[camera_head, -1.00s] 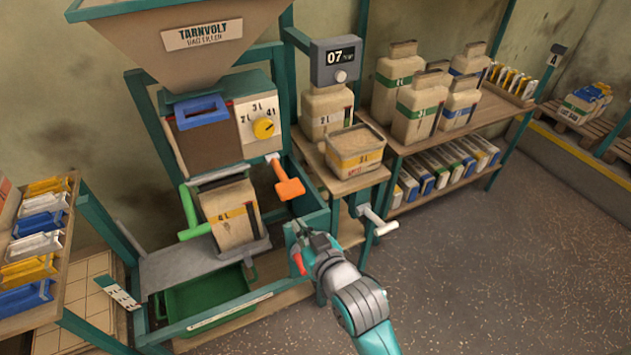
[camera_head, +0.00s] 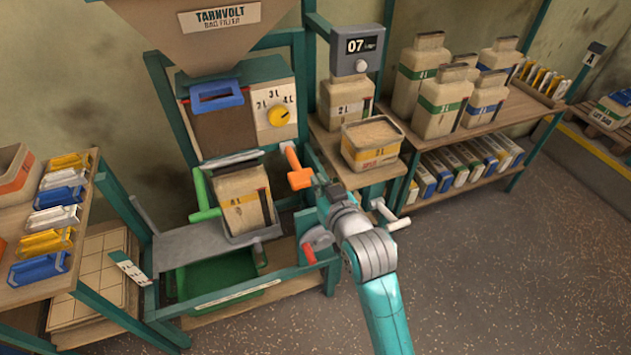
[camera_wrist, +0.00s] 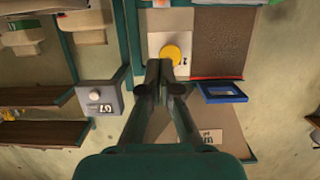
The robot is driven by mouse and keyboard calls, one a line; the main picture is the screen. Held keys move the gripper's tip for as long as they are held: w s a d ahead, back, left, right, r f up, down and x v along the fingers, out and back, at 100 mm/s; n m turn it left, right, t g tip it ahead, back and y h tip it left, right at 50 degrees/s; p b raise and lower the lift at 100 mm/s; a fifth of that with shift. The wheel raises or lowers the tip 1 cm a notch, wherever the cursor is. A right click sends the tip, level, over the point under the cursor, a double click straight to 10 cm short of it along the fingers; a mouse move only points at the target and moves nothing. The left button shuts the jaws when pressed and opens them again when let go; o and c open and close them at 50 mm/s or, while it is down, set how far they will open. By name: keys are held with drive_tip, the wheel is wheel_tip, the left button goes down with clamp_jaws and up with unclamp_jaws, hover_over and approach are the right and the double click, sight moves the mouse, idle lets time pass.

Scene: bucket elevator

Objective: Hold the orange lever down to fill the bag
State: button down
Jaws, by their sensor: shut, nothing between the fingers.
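The orange lever (camera_head: 297,170) sticks out from the right side of the bag filler, its block-shaped handle at the lower end. The tan bag (camera_head: 244,198) stands slightly tilted on the grey shelf under the spout, left of the lever. My gripper (camera_head: 325,184) is just right of the lever's handle in the head view; I cannot tell if they touch.
A green lever (camera_head: 204,205) is left of the bag. A yellow dial (camera_head: 279,116) is above the orange lever. A red handle (camera_head: 309,252) is below it, and a white crank (camera_head: 390,215) to the right. An open tub (camera_head: 371,145) stands on the right-hand shelf.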

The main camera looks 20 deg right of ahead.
hover_over(307, 183)
drive_tip(key=f, duration=0.2)
wheel_tip(307, 183, down, 3)
drive_tip(key=shift+r, duration=0.1)
drive_tip(key=shift+f, duration=0.65)
drive_tip(key=shift+f, duration=0.1)
